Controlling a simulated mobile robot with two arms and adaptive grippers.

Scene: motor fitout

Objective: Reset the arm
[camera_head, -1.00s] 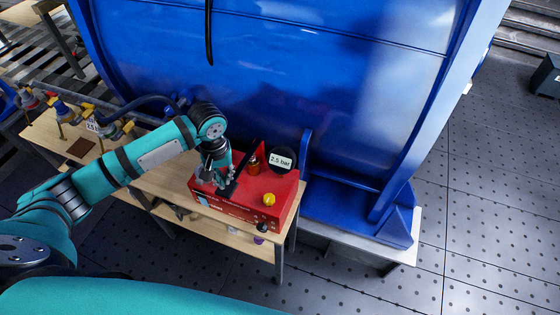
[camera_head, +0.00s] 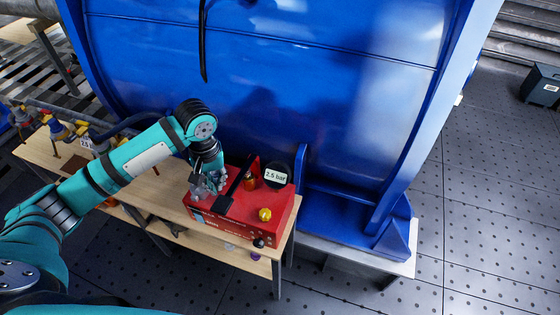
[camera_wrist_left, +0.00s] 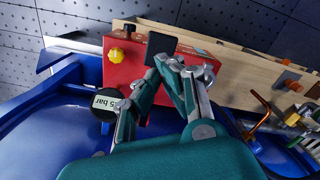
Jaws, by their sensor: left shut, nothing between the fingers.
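My left arm reaches in from the left in the head view. Its gripper (camera_head: 208,183) is over the left part of a red box (camera_head: 240,211) on a wooden bench. The gripper is shut and holds nothing. In the left wrist view the fingers (camera_wrist_left: 172,68) meet in front of the red box (camera_wrist_left: 122,72), near a black square part (camera_wrist_left: 161,46). I cannot tell whether the fingertips touch the box. My right gripper is not in view.
A round gauge reading 2.5 bar (camera_head: 276,177) and a yellow knob (camera_head: 265,214) are on the box. A large blue tank (camera_head: 300,80) stands behind. Pipes and valves (camera_head: 58,130) line the bench at left. Open floor (camera_head: 490,220) lies right.

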